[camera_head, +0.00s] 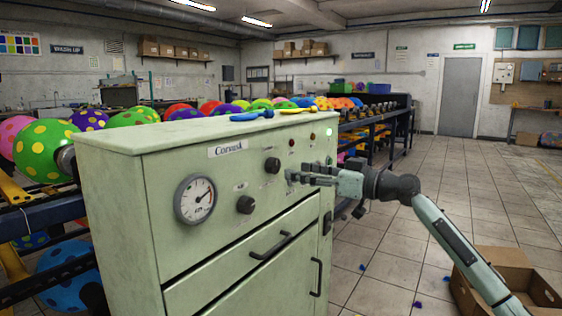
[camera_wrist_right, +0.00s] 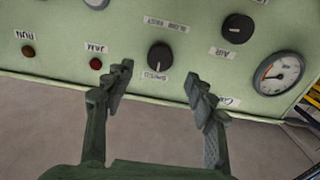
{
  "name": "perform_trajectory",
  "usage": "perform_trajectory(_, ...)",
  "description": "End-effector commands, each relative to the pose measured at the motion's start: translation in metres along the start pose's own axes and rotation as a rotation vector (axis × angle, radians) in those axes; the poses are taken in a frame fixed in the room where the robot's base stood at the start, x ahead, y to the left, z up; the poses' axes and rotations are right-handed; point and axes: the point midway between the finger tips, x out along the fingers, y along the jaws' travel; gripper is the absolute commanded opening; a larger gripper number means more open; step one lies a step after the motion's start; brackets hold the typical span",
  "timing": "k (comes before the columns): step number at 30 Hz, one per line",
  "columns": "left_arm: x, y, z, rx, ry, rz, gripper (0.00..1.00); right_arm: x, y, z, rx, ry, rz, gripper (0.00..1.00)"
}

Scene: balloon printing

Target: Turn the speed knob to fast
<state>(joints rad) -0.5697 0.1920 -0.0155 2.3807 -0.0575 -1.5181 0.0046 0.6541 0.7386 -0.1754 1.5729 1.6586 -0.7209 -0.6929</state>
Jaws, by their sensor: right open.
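The green cabinet (camera_head: 225,165) has two black knobs on its front panel. The speed knob (camera_head: 272,165) is the upper right one, and it also shows in the wrist view (camera_wrist_right: 159,56), upside down beside a label reading SPEED. Its pale pointer mark points toward the bottom of the wrist picture, on the SPEED label side. My right gripper (camera_head: 291,177) is open and empty, just to the right of the knob in the head view. In the wrist view its fingertips lie either side of the knob's line. Contact cannot be seen. My left gripper is out of view.
The air knob (camera_head: 245,204) and a gauge (camera_head: 195,199) are on the same panel. Small lamps and a drawer handle (camera_head: 270,245) are near the gripper. Balloons (camera_head: 46,150) fill racks behind. A cardboard box (camera_head: 510,275) stands on the floor at right.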

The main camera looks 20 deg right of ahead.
Motion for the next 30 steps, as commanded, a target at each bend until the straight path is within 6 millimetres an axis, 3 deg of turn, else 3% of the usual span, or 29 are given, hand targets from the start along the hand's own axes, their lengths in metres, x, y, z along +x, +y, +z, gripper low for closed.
perform_trajectory(10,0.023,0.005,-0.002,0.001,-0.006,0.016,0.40,0.054,-0.001,-0.002,0.001,0.003,0.000,0.56)
perform_trajectory(22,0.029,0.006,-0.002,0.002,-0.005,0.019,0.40,0.064,-0.001,0.001,0.000,0.001,0.001,0.56)
perform_trajectory(30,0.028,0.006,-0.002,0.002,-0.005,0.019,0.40,0.064,-0.001,0.001,0.000,0.001,0.001,0.24)
